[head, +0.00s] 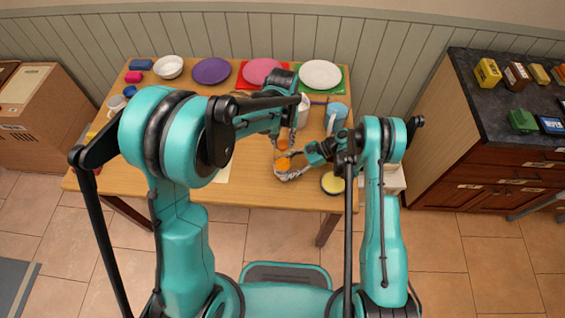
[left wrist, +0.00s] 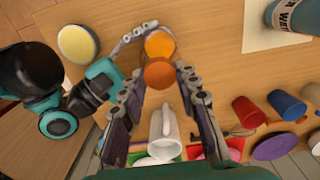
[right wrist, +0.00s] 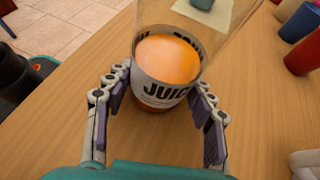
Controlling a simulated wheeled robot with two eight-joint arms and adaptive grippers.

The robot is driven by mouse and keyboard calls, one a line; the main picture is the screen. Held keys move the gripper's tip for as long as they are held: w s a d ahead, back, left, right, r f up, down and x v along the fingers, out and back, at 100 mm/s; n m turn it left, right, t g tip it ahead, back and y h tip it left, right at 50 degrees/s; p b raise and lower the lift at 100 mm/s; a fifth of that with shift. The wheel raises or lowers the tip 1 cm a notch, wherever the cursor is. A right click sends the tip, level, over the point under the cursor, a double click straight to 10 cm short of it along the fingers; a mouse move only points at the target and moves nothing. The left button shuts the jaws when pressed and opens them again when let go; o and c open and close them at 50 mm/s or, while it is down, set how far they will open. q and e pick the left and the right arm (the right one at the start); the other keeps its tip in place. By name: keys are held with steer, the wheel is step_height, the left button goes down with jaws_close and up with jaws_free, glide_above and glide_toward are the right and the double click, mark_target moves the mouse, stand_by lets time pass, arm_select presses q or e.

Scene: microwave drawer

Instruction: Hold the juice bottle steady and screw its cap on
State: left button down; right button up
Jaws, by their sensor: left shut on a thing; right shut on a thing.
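The juice bottle (right wrist: 165,85) is clear, with orange juice inside and a white JUICE label. It stands on the wooden table; its top is out of the right wrist view. My right gripper (head: 285,171) is shut on its lower part, a finger on either side (right wrist: 155,95). The orange cap (left wrist: 158,75) is between the fingers of my left gripper (left wrist: 160,78), which is shut on it. In the head view the cap (head: 283,144) shows just beyond the orange juice. I cannot tell whether the cap touches the bottle's neck.
A yellow-topped round piece (head: 333,183) lies at the table's front right. A white mug (left wrist: 165,135) and a blue mug (head: 336,114) stand close behind the grippers. Plates (head: 320,74) line the back edge. Red (left wrist: 248,112) and blue (left wrist: 286,104) cups stand to one side.

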arm_select(q)
steer(key=m, duration=0.5)
steer(key=shift+d, duration=0.1)
steer(key=m, duration=1.1)
steer(key=shift+m, duration=0.4)
steer(key=c, duration=1.2)
jaws_free()
